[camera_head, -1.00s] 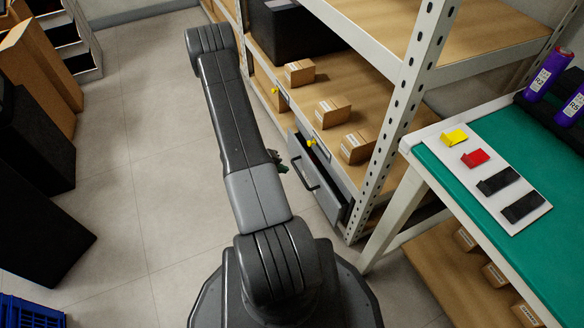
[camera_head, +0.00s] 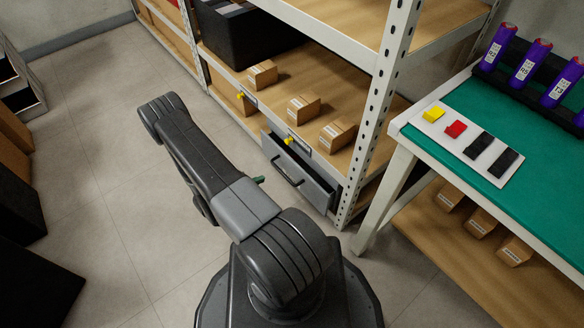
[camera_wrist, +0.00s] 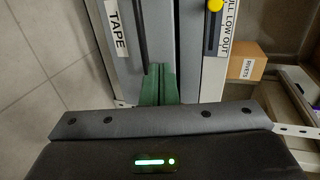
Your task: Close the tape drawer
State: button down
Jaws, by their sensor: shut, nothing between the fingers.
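The grey tape drawer (camera_head: 302,187) hangs under the lower shelf of the rack in the head view and stands partly open. Its dark bar handle (camera_head: 288,174) faces the aisle. In the wrist view a white TAPE label (camera_wrist: 117,28) is on a grey panel, beside the dark handle bar (camera_wrist: 140,32). My gripper (camera_wrist: 158,70) shows there as two green fingers, shut together and empty, pointing at the grey front near the handle. Whether they touch it I cannot tell. In the head view only a green bit of my gripper (camera_head: 259,180) shows, left of the drawer; my arm hides the rest.
Small cartons (camera_head: 303,107) sit on the shelf above the drawer. A rack post (camera_head: 382,95) and a green-topped bench (camera_head: 545,190) stand to the right. The floor (camera_head: 110,190) at left is open.

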jog(key=b, duration=0.3)
send_near(293, 162)
jog(key=d+f, duration=0.1)
jog(key=w+d+f, duration=0.2)
jog(key=d, duration=0.1)
jog(key=shift+w+f, duration=0.25)
jog(key=shift+w+d, duration=0.35)
jog(key=shift+d, duration=0.05)
jog(key=w+d+b, duration=0.1)
jog(key=w+d, duration=0.1)
jog(key=d, duration=0.1)
jog(key=shift+w+d+b, duration=0.15)
jog(key=shift+w+b, duration=0.05)
jog(key=shift+b, duration=0.2)
jog(key=shift+w+r, duration=0.15)
jog(key=shift+w, duration=0.05)
jog(key=shift+d, duration=0.1)
